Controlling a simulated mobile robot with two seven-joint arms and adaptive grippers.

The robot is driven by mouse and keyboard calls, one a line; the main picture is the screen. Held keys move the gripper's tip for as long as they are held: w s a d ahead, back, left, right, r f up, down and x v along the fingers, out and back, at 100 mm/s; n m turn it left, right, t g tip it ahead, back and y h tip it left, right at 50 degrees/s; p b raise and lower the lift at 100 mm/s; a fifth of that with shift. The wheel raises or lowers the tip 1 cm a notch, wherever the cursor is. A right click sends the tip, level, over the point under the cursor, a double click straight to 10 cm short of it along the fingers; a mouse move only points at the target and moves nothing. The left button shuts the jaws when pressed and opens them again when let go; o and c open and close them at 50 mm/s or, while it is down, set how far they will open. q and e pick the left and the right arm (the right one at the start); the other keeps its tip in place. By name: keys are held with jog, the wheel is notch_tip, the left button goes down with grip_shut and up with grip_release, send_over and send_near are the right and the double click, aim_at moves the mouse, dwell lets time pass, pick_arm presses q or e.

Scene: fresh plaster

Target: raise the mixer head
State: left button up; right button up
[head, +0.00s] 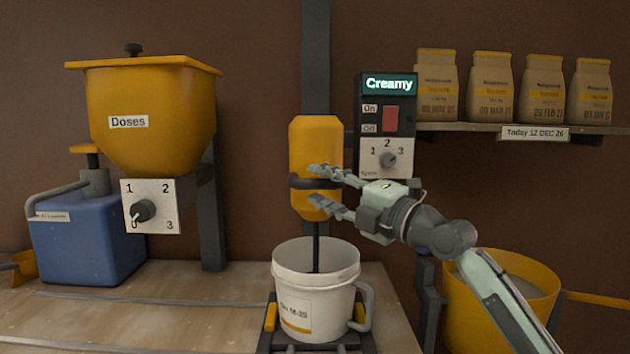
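The mixer head (315,140) is a yellow housing on a dark upright column, with a dark handle bar (298,183) across its front. Its dark shaft (316,245) goes down into a white bucket (316,305), and its lower end is hidden inside. My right gripper (323,187) reaches in from the right. Its two fingers are spread, one above and one below the level of the handle bar, in front of the head. I cannot tell whether they touch the bar. My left gripper is not in view.
A control box (385,125) reads "Creamy", with a red switch (390,118) and a dial. A yellow hopper (150,115) and a blue tank (85,245) stand left. Bags (490,88) line a shelf. A yellow tub (465,312) is behind my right arm.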

jog(key=shift+x, duration=0.95)
jog(key=shift+c, duration=0.6)
grip_shut()
